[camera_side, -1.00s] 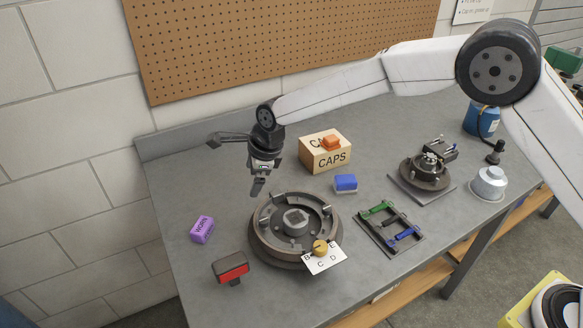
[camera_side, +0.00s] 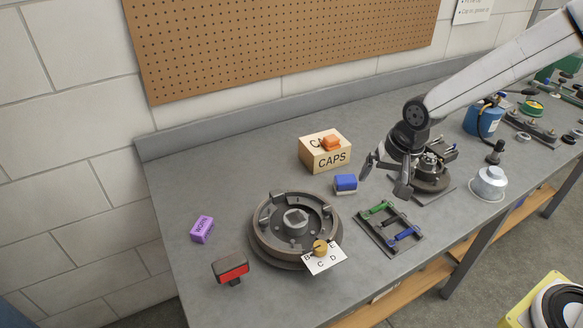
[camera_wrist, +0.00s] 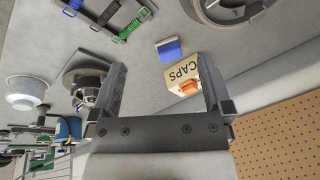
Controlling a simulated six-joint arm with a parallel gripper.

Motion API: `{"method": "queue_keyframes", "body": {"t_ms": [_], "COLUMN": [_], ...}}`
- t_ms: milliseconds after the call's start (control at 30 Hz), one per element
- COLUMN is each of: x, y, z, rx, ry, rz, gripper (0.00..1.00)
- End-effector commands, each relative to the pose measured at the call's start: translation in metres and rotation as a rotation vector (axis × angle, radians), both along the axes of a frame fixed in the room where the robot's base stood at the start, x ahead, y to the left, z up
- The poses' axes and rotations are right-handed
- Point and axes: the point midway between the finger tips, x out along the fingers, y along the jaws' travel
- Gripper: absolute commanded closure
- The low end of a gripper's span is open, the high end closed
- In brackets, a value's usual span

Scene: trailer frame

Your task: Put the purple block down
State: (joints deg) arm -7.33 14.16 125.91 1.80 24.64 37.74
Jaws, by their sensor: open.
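The purple block (camera_side: 202,229) lies on the grey bench at the left, left of the round dark fixture (camera_side: 262,238), with lettering on its side. It touches neither the fixture nor my gripper. My gripper (camera_side: 384,182) is open and empty above the bench, right of the blue block (camera_side: 345,184) and well to the right of the purple block. In the wrist view my gripper (camera_wrist: 160,90) shows its two fingers wide apart with nothing held between them. The purple block is not visible in the wrist view.
A frame with green and blue clamps (camera_side: 389,230) lies below my gripper. A red-faced black item (camera_side: 231,268) and a lettered card (camera_side: 324,262) sit in front.

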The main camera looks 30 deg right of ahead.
Motion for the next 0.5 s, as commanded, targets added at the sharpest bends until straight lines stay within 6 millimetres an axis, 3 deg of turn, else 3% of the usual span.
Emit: {"method": "queue_keyframes", "body": {"t_ms": [300, 500], "x": [-0.077, -0.104], "y": [-0.041, -0.051], "z": [-0.006, -0.01], "rx": [-0.131, -0.175], "ry": [0.009, 0.016], "rz": [0.37, 0.506], "gripper": [0.0, 0.0]}}
